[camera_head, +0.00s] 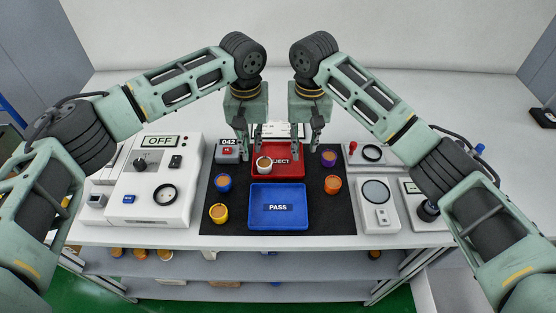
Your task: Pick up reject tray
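The red reject tray (287,173) lies on the dark mat in the middle of the table, its "REJECT" label partly covered. A pot with a pale rim (264,164) sits in its left part. My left gripper (249,147) points down over the tray's back left side with its fingers apart. My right gripper (308,143) points down over the back right side, also with its fingers apart. Both appear empty. I cannot tell whether any finger touches the tray rim.
A blue "PASS" tray (279,217) lies in front of the red one. Several small pots stand beside the trays, including a yellow one (218,213) and an orange one (333,184). A white device marked "OFF" (157,180) is at left; a grey device (377,205) is at right.

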